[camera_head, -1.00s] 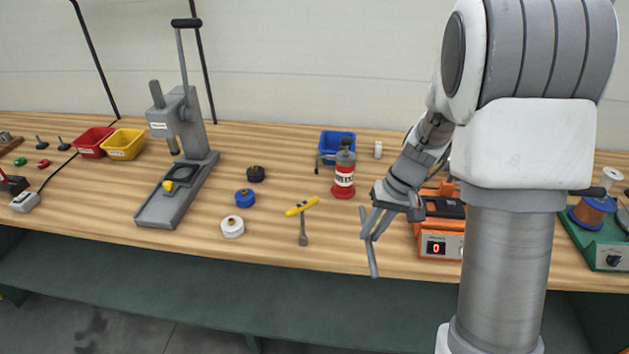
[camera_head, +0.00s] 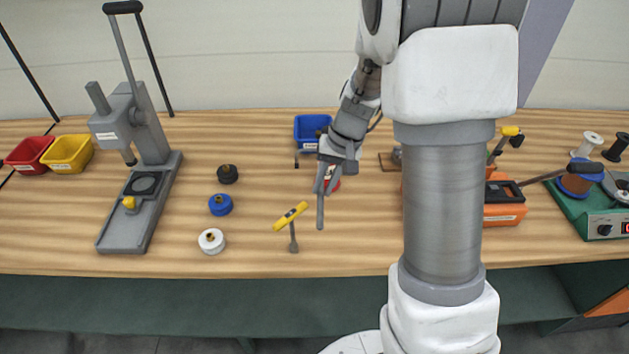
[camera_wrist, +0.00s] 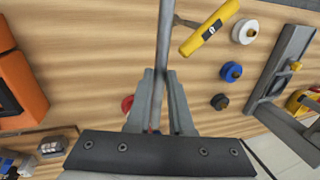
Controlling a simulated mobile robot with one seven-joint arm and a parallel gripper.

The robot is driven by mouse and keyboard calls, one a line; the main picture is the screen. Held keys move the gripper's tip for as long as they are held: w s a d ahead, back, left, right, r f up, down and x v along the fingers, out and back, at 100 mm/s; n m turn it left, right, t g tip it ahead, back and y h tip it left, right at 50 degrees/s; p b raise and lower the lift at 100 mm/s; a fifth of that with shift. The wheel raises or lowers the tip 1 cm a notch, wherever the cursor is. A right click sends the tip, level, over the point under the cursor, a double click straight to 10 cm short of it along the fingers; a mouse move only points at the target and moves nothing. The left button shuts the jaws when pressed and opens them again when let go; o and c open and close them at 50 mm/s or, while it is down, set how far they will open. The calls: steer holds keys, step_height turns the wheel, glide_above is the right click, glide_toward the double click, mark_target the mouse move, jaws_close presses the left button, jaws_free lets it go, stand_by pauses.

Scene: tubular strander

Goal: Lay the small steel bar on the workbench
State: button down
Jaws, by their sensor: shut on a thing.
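The small steel bar (camera_wrist: 164,45) is a thin grey rod held between the fingers of my gripper (camera_wrist: 159,80), running forward from the fingertips in the wrist view. In the head view my gripper (camera_head: 326,172) points down above the workbench, and the bar (camera_head: 320,212) hangs below it, nearly upright. The wooden workbench (camera_head: 370,245) spans the picture. Whether the bar's lower end touches the bench top I cannot tell. My gripper partly hides a red can (camera_head: 335,184) behind it.
A yellow-handled tool (camera_head: 291,216) is close left of the bar. A blue bin (camera_head: 312,131) is behind. Bare wood lies in front of my gripper.

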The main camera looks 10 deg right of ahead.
steer(key=m, duration=0.1)
steer(key=w+r+m, duration=0.1)
steer(key=r+m+p, duration=0.1)
steer(key=m, duration=0.1)
steer(key=shift+w+a+t+h, duration=0.1)
steer(key=shift+w+t+h, duration=0.2)
steer(key=shift+h, duration=0.1)
steer(key=r+m, duration=0.1)
steer(key=m, duration=0.1)
steer(key=w+r+m+h+p, duration=0.1)
steer(key=m, duration=0.1)
steer(key=shift+w+m, duration=0.15)
steer(key=shift+m, duration=0.25)
steer(key=m, duration=0.1)
steer(key=w+r+m+p, duration=0.1)
steer(key=m, duration=0.1)
steer(key=shift+r+h+p, duration=0.3)
steer(key=shift+h, duration=0.1)
steer(key=shift+w+r+m, duration=0.15)
steer(key=shift+w+m, duration=0.1)
steer(key=shift+m, duration=0.55)
steer(key=shift+w+m, duration=0.2)
steer(key=shift+m, duration=0.5)
step_height(320, 180, down, 12)
steer(key=m+b, duration=0.2)
steer(key=b, duration=0.3)
steer(key=shift+w+m+g+b, duration=0.3)
steer(key=shift+w+g+b, duration=0.1)
steer(key=shift+g+p, duration=0.3)
steer(key=shift+p, duration=0.4)
